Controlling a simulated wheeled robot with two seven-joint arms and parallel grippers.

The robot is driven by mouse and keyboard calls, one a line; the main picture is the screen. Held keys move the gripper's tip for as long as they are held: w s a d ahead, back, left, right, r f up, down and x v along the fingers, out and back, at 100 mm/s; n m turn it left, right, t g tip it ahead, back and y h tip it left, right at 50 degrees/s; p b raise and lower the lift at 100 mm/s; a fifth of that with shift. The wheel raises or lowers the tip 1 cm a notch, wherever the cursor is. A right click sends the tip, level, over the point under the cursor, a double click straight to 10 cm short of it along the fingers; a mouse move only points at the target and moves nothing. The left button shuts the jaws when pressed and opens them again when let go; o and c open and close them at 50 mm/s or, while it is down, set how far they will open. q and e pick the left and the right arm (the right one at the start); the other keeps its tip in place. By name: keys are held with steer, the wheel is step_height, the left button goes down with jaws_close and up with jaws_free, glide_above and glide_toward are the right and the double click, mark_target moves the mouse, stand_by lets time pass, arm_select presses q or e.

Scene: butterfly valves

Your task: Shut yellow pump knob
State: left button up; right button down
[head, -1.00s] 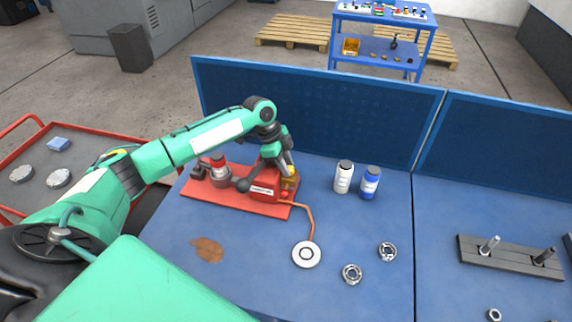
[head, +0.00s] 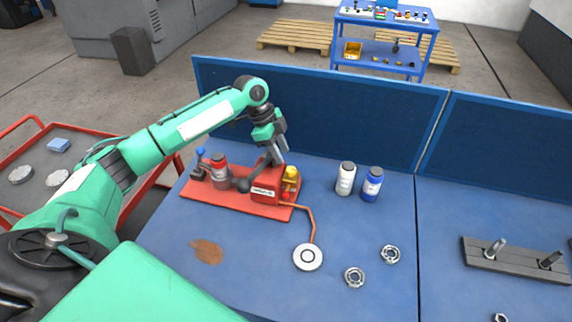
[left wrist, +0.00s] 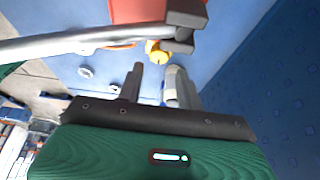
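The red pump (head: 266,186) sits on a red base plate (head: 238,203) at the left of the blue table. Its yellow knob (head: 291,175) is at the pump's right end. It also shows in the left wrist view (left wrist: 155,50), just beyond the fingertips. My left gripper (head: 281,158) is above and slightly left of the knob, apart from it. In the left wrist view its fingers (left wrist: 160,70) are spread, with nothing held between them. A grey bar crosses that view, partly near the knob. My right gripper is not in view.
A white bottle (head: 346,178) and a blue bottle (head: 372,184) stand right of the pump. An orange hose runs to a white disc (head: 308,257). Metal rings lie nearby. A blue panel (head: 320,110) closes the back. The table's front middle is mostly clear.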

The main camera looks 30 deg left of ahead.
arm_select(q)
steer(key=b+v, duration=0.1)
steer(key=v, duration=0.7)
steer(key=shift+b, duration=0.35)
steer(key=shift+r, duration=0.1)
